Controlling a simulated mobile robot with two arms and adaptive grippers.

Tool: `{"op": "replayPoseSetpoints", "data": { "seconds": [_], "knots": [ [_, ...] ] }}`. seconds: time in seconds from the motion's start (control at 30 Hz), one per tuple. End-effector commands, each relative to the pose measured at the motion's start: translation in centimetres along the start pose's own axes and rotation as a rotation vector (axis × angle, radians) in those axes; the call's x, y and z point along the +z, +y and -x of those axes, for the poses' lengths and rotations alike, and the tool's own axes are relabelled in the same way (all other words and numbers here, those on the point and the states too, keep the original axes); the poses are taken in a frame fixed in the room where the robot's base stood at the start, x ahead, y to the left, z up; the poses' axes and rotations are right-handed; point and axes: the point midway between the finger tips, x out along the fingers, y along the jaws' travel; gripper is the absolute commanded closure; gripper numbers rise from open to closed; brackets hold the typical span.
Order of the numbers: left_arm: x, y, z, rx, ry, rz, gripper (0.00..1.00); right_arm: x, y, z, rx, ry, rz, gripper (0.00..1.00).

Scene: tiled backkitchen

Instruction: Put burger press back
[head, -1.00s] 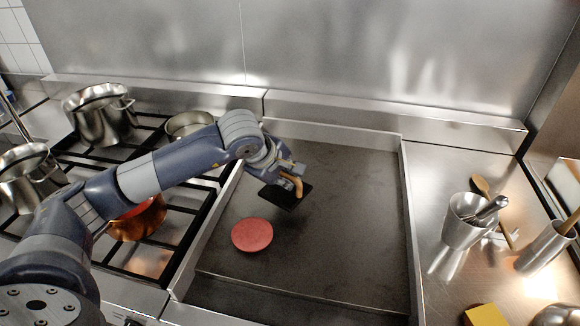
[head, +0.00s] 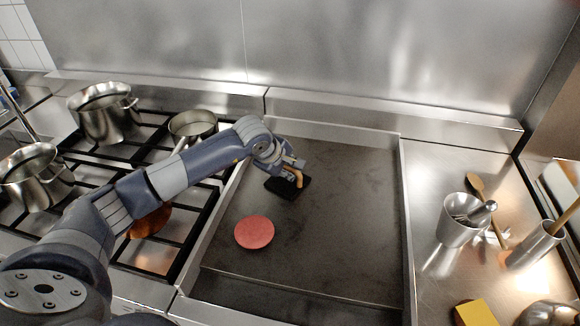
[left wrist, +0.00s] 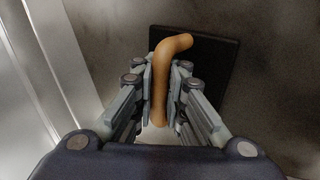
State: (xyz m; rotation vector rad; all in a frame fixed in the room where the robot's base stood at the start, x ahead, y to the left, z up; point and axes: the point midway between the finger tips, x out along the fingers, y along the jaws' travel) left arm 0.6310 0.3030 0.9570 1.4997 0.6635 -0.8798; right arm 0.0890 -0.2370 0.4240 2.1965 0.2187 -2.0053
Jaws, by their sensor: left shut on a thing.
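The burger press is a black square plate (head: 289,190) with a tan curved handle (head: 298,179). In the head view it is at the back left part of the dark griddle, and its plate appears to lie on or just above the surface. My left gripper (head: 294,172) is shut on the handle. In the left wrist view the fingers (left wrist: 162,100) close on both sides of the handle (left wrist: 172,48), with the black plate (left wrist: 215,65) beyond. A pink round patty (head: 254,232) lies on the griddle in front of the press, apart from it. My right gripper is not in view.
The griddle (head: 340,240) has raised side edges and is bare to the right. Left is a gas stove with steel pots (head: 106,112), a pan (head: 192,125) and a copper pan (head: 150,220). A steel cup (head: 462,222) and a yellow block (head: 476,313) stand on the right counter.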

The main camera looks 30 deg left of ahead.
Motion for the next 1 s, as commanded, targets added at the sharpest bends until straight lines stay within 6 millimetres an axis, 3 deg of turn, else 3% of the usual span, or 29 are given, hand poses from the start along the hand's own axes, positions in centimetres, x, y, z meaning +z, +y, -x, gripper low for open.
{"op": "replayPoseSetpoints", "data": {
  "seconds": [0.33, 0.4, 0.47, 0.83, 1.0],
  "knots": [
    [0.0, 0.2, -0.1, 0.011, -0.001, -0.001, 1.0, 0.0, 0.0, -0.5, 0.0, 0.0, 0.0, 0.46],
    [0.0, 0.0, -0.2, 0.003, -0.001, 0.0, 0.78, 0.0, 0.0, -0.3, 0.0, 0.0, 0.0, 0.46],
    [0.0, -0.1, -0.2, 0.003, -0.001, -0.001, 0.68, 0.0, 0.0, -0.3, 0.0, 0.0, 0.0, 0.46],
    [0.0, 0.1, 0.0, 0.003, -0.001, 0.0, 0.68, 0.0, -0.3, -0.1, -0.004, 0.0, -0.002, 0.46],
    [0.0, 0.1, 1.3, 0.006, -0.001, -0.003, 0.68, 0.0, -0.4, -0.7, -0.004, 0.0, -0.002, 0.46]
  ]
}}
